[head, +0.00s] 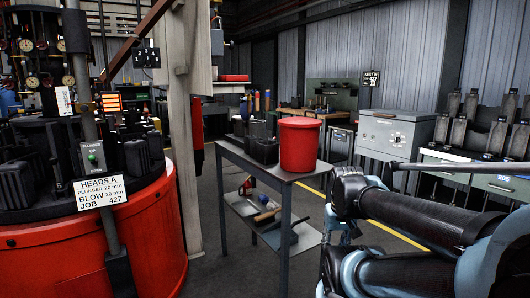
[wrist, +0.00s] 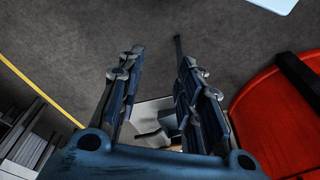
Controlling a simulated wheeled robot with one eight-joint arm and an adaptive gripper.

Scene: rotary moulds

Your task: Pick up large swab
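I cannot pick out the large swab for certain. Several upright handles, blue and orange (head: 257,102), stand at the back of the grey cart (head: 285,172) in the head view, partly behind black blocks. A red bucket (head: 299,145) stands on the cart's top near its right end; its inside is hidden. In the wrist view my gripper (wrist: 160,58) has its two fingers well apart, with nothing held between them. A thin dark rod (wrist: 178,46) shows by the right fingertip; I cannot tell what it is. In the head view my arm fills the lower right.
Tools lie on the cart's lower shelf (head: 238,208). A large red round machine base (head: 100,245) stands at left. A post rises beside it. A grey cabinet (head: 392,133) and a bench with moulds (head: 470,165) stand at right. Floor with a yellow line (head: 400,235) lies between.

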